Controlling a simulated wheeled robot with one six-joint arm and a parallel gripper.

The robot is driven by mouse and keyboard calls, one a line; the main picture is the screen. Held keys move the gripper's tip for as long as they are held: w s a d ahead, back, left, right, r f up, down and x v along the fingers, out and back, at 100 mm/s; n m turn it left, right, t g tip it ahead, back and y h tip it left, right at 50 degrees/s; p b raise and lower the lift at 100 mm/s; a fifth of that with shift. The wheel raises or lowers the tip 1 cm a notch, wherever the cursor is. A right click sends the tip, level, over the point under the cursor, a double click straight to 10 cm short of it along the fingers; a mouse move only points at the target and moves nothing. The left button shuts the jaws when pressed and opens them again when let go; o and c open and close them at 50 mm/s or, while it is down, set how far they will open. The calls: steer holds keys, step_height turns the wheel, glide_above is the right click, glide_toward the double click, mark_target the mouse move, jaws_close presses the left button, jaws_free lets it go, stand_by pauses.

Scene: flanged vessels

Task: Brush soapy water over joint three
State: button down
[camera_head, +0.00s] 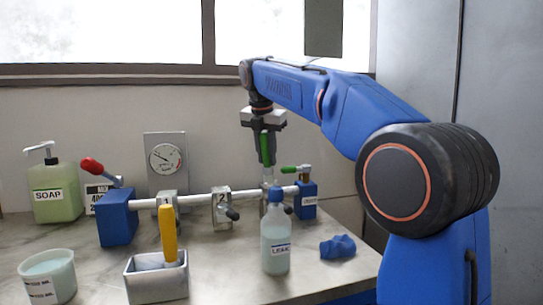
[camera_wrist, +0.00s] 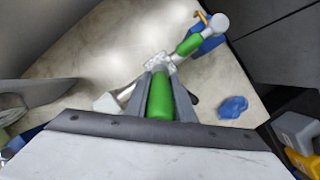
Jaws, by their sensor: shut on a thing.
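My gripper (camera_head: 265,135) is shut on an upright green-handled tool (camera_head: 264,150), likely a brush, above the right part of the horizontal pipe (camera_head: 190,199). The green handle (camera_wrist: 160,97) also shows between my fingers in the wrist view. Its lower end reaches down near the pipe; I cannot tell whether it touches. A clamp-like joint (camera_wrist: 158,62) shows just beyond it in the wrist view. Joint one (camera_head: 167,210) and joint two (camera_head: 221,214) carry their numbers. The third joint is mostly hidden behind the LEAK bottle (camera_head: 275,240), and its number is not visible.
A yellow-handled tool (camera_head: 169,235) stands in a metal tray (camera_head: 155,285). A tub of pale liquid (camera_head: 47,280) and a SOAP pump bottle (camera_head: 56,190) are at left. A gauge (camera_head: 166,158) stands behind. Blue valve blocks (camera_head: 117,218) end the pipe. A blue cloth (camera_head: 338,247) lies right.

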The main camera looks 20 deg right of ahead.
steer(key=a, duration=0.3)
steer(key=shift+a+f, duration=0.1)
steer(key=shift+a, duration=0.1)
stand_by(0.4)
steer(key=shift+r, duration=3)
steer(key=shift+r, duration=0.1)
step_height(320, 180, up, 3)
steer(key=shift+f, duration=0.1)
steer(key=shift+s, duration=0.1)
